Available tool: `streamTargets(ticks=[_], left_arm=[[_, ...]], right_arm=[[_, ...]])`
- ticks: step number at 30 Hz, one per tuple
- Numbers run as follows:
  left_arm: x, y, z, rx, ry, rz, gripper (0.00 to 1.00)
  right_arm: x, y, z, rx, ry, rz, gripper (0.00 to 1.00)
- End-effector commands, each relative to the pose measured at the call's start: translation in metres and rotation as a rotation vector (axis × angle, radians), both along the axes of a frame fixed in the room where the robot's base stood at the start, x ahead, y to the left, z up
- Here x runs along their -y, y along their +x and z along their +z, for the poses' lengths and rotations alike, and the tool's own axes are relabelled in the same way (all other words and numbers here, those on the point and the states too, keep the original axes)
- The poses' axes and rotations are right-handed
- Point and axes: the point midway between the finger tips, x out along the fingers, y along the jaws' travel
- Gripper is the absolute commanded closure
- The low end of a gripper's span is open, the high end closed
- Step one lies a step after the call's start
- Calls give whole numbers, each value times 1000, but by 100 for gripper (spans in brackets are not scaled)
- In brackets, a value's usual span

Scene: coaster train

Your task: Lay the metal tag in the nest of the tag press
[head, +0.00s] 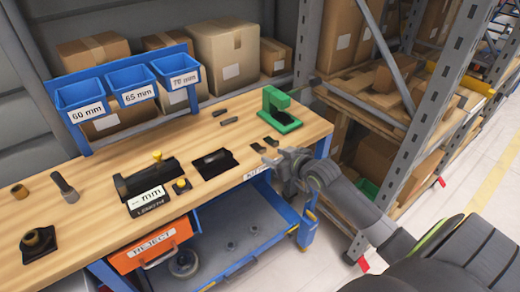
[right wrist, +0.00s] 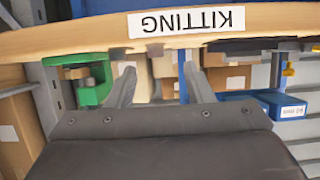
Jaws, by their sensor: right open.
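The green tag press (head: 280,108) stands at the back right of the wooden bench. It also shows at the left of the right wrist view (right wrist: 92,84). I cannot make out its nest. Small flat dark pieces (head: 269,141) lie on the bench in front of the press; I cannot tell whether one is the metal tag. My right gripper (head: 271,160) is at the bench's front right edge, apart from the press and nearer the camera. In the right wrist view its fingers (right wrist: 160,90) are spread with nothing between them. My left gripper is not in view.
A black tray (head: 214,164) and a black device marked mm (head: 148,185) stand on the bench (head: 110,235). Two small dark bars (head: 229,121) lie left of the press. The bench edge bears a KITTING label (right wrist: 187,21). Blue bins (head: 80,95) hang behind. A metal rack post (head: 440,80) stands at right.

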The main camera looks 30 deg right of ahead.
Motion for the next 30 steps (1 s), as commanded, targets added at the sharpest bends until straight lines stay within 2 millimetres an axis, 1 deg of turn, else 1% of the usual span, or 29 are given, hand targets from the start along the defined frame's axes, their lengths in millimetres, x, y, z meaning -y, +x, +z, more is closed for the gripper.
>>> streamTargets(ticks=[4, 12, 16, 23, 24, 25, 30], left_arm=[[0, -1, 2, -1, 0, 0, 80], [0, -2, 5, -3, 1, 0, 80], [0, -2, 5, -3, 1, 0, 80], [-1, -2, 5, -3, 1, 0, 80], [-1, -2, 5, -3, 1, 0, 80], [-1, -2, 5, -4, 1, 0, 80], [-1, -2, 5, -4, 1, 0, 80]], right_arm=[[2, 11, -4, 1, 2, -1, 53], [4, 40, -17, 1, 2, -2, 53], [3, 46, -21, 0, 1, 0, 53], [3, 47, -21, 0, 0, 0, 53], [3, 47, -21, 0, 0, 0, 54], [3, 47, -21, 0, 0, 0, 58], [3, 47, -21, 0, 0, -1, 80]])
